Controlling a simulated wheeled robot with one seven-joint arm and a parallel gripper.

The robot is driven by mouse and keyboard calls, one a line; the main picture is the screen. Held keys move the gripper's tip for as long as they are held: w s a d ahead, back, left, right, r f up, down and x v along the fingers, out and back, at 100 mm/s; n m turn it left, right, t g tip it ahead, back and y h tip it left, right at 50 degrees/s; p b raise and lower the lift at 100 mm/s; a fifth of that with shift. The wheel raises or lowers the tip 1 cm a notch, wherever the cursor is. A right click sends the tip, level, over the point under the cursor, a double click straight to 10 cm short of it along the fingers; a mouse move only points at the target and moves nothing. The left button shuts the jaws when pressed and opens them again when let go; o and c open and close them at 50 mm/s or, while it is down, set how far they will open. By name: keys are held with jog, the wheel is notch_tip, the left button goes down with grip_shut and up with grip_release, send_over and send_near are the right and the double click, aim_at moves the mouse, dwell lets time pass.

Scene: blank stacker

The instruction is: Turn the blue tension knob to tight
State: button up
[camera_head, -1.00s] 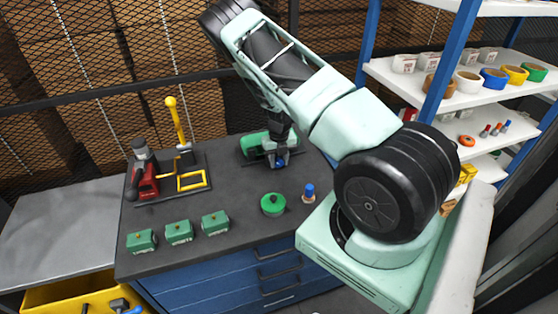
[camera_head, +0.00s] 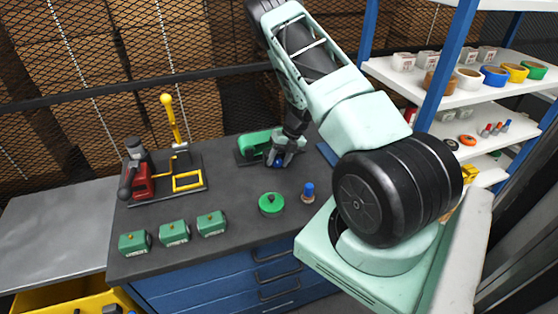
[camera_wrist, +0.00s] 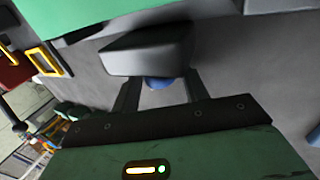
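My gripper (camera_head: 279,163) is at the right front of a green machine (camera_head: 254,144) on a dark base. The blue knob (camera_head: 278,161) shows at its fingertips. In the wrist view my gripper (camera_wrist: 162,92) has its two fingers apart, with the blue knob (camera_wrist: 158,83) between them. A grey block (camera_wrist: 148,52) covers part of the knob and the finger ends. I cannot tell whether the fingers press on the knob. The knob's setting is not readable.
A green round lidded thing (camera_head: 271,204) and a small blue-topped piece (camera_head: 308,193) stand close in front. Several green boxes (camera_head: 174,233) line the bench's front. A red and yellow device (camera_head: 140,177) stands left. Shelves (camera_head: 480,98) stand right.

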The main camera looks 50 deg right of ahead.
jog(key=shift+o, duration=0.6)
jog(key=shift+d+r, duration=0.15)
jog(key=shift+r, duration=0.1)
jog(key=b+v, duration=0.3)
jog(key=v, duration=1.3)
jog(key=shift+r+b, duration=0.4)
jog(key=shift+s, duration=0.1)
